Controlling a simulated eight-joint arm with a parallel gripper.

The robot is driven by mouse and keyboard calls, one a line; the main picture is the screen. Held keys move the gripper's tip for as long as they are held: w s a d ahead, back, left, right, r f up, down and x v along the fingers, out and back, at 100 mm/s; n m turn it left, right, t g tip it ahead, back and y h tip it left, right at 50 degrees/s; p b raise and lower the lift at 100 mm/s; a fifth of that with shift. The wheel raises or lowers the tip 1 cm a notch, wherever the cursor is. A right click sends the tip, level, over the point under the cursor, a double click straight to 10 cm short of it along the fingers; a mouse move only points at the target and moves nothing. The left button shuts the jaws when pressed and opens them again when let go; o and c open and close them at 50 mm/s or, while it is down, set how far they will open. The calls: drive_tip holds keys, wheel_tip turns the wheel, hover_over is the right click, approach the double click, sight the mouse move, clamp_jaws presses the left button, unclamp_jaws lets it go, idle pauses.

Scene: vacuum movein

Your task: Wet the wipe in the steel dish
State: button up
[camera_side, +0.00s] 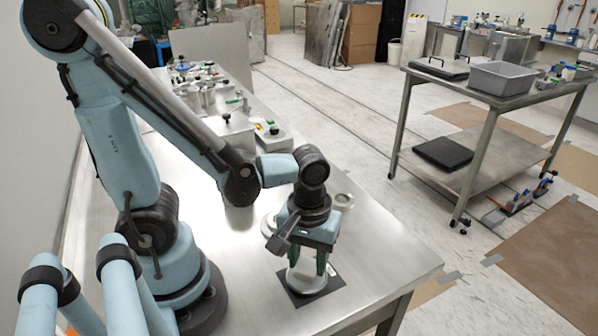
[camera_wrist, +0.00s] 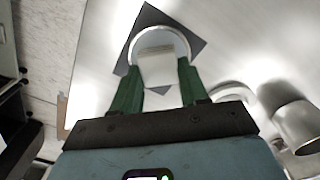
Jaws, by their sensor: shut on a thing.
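My gripper (camera_side: 307,265) points down near the front of the steel table, its green fingers shut on a white piece that looks like the wipe. In the wrist view the white wipe (camera_wrist: 157,68) sits between the fingertips (camera_wrist: 158,84). Below or around it is a pale round thing with a bright rim (camera_wrist: 160,30), on a dark square mat (camera_wrist: 148,14); it also shows in the side view (camera_side: 303,284). I cannot tell whether the wipe touches it. A small round dish (camera_side: 344,201) stands behind my gripper, perhaps the steel dish.
A pale ring-shaped thing (camera_side: 268,226) and a steel cylinder (camera_side: 238,217) stand left of my gripper. Boxes and fittings (camera_side: 270,136) fill the table's far end. The table's right front (camera_side: 395,262) is bare. A cart with a grey bin (camera_side: 502,78) stands apart.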

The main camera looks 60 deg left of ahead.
sight(309, 263)
drive_tip(key=shift+f, duration=0.6)
idle(1.6)
drive_tip(key=shift+r, duration=0.1)
drive_tip(key=shift+r, duration=3.4)
drive_tip(key=w+a+r+m, duration=0.4)
drive_tip(key=w+r+m, duration=0.4)
drive_tip(key=w, duration=0.3)
drive_tip(key=shift+a+r, duration=0.35)
drive_tip(key=shift+r, duration=0.5)
